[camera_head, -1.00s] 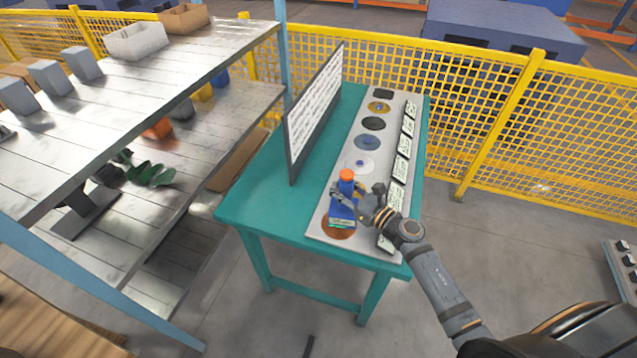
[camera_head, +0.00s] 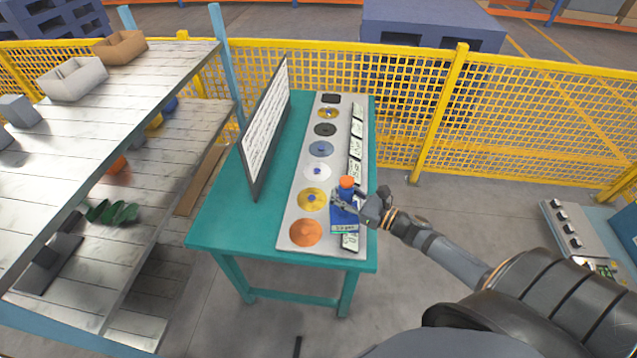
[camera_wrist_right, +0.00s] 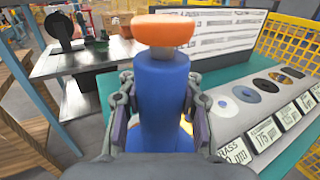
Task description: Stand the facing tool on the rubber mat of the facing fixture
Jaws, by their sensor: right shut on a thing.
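The facing tool (camera_head: 345,216) is a blue upright body with an orange top (camera_head: 347,182) and a pale printed strip near its foot. My right gripper (camera_head: 357,206) is shut on it. In the right wrist view the blue body (camera_wrist_right: 161,98) stands between the two fingers below the orange top. The tool is in front of the labels, right of the brass-coloured and copper discs; any gap beneath its foot is unclear. The facing fixture (camera_head: 291,215) is a pale board with a row of discs. A black square pad (camera_head: 331,98) lies at its far end; a black disc (camera_head: 325,130) lies nearer. I cannot read which is rubber. My left gripper is not in view.
The board lies on a teal table (camera_head: 218,215). A tall printed panel (camera_head: 265,130) stands left of the discs, and label plates (camera_head: 355,147) line the right side. Metal shelves (camera_head: 110,135) stand left. A yellow mesh fence (camera_head: 520,115) runs behind.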

